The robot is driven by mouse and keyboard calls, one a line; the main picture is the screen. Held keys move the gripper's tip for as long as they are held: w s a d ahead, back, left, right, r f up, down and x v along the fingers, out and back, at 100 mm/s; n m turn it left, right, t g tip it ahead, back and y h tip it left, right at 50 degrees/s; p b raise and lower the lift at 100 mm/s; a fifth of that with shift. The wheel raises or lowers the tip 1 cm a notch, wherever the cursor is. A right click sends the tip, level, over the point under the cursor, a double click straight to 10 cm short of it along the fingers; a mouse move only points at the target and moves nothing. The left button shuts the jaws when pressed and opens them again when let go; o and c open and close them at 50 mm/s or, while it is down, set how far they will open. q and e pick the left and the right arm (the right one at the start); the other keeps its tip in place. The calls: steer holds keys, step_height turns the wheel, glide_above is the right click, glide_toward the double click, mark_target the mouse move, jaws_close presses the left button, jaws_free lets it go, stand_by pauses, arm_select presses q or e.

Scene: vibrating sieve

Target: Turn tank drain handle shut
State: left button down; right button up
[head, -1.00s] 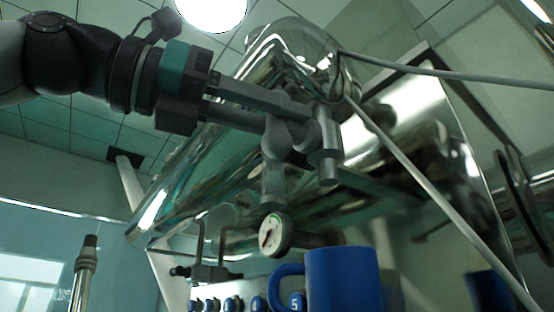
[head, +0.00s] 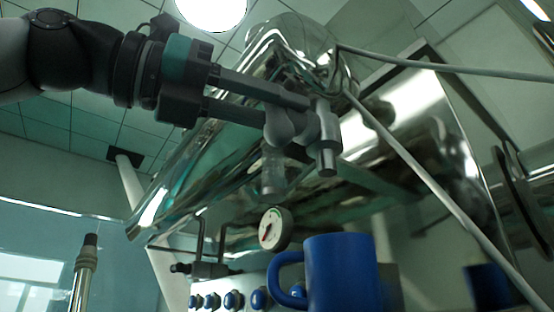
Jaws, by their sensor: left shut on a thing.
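The polished metal tank (head: 390,140) fills the upper middle and right of the head view. A grey drain valve (head: 272,172) hangs below its lower end. The valve's handle (head: 327,150) is a short grey bar with a collar, hanging almost upright beside the rounded valve body. My left gripper (head: 288,113) reaches in from the upper left, one finger above the other, and is shut on the drain handle. The exact contact is partly hidden by the fingers and the rounded valve part. My right gripper is not in view.
A round dial gauge (head: 275,228) sits below the valve, with thin pipes to its left. A blue mug (head: 343,275) stands at the bottom middle, before a row of blue knobs (head: 232,299). A slanting grey rod (head: 430,190) crosses the right side.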

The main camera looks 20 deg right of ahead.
arm_select(q)
steer(key=n+b, duration=0.1)
steer(key=n, duration=0.1)
steer(key=n+b, duration=0.2)
steer(key=shift+w+f+n+t+h, duration=0.1)
steer(key=shift+f+n+t+h, duration=0.1)
steer(key=shift+n+t+h, duration=0.15)
steer(key=n+t+b, duration=0.1)
steer(key=n+b, duration=0.2)
steer(key=n, duration=0.2)
steer(key=shift+w+f, duration=0.1)
steer(key=n+t+b, duration=0.1)
steer(key=n+b, duration=0.2)
steer(key=n, duration=0.1)
steer(key=shift+a+h, duration=0.1)
steer(key=shift+h, duration=0.15)
steer(key=shift+n+t+b, duration=0.75)
steer(key=shift+n+b, duration=0.25)
steer(key=shift+n, duration=1.35)
steer(key=shift+w, duration=0.1)
steer(key=c, duration=0.7)
jaws_free()
